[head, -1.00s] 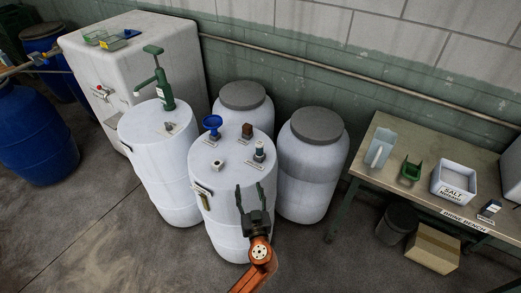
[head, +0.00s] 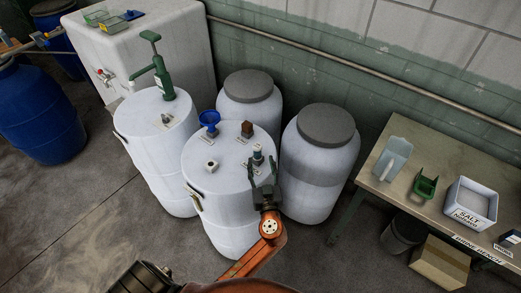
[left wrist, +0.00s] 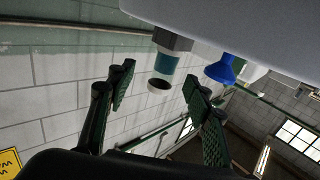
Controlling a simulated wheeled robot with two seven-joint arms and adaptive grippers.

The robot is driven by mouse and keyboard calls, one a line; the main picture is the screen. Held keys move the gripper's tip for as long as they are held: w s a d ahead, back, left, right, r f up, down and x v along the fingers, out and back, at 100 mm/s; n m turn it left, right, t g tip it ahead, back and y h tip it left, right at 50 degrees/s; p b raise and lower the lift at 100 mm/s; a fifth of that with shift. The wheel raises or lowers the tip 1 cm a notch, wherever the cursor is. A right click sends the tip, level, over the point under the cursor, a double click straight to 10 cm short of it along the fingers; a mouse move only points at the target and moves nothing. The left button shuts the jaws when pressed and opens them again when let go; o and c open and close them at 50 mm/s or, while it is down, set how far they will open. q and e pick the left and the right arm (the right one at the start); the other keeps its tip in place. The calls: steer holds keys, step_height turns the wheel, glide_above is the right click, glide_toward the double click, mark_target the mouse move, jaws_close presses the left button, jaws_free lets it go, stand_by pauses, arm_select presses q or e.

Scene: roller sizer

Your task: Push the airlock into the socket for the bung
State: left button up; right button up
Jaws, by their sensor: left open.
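The likely airlock (head: 258,156), a small cylinder with a blue band in a grey base, stands upright on the white drum's lid, near its right edge. In the left wrist view it shows upside down as a blue and white cylinder (left wrist: 163,70) under a grey block (left wrist: 172,41). My left gripper (head: 264,180) is open and empty at the near right edge of the lid. In the left wrist view the cylinder appears between the open fingers (left wrist: 158,80), seemingly beyond the tips. A pale block with a dark hole (head: 211,166) stands on the lid; I cannot tell which piece is the bung's socket.
A blue funnel (head: 209,119) and a brown block (head: 247,129) share the lid. Grey-lidded drums (head: 326,124) stand behind and right, and a drum with a green pump (head: 162,72) stands left. A bench (head: 432,145) is at the right.

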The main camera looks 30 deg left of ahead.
mark_target(258, 156)
arm_select(q)
steer(key=x, duration=0.2)
steer(key=shift+a+r, duration=0.1)
steer(key=shift+a, duration=0.25)
steer(key=x, duration=0.3)
steer(key=shift+w+a, duration=0.1)
steer(key=shift+a, duration=0.1)
steer(key=shift+w, duration=0.1)
steer(key=c, duration=1.2)
arm_select(e)
steer(key=shift+s+r, duration=0.25)
steer(key=shift+s, duration=0.5)
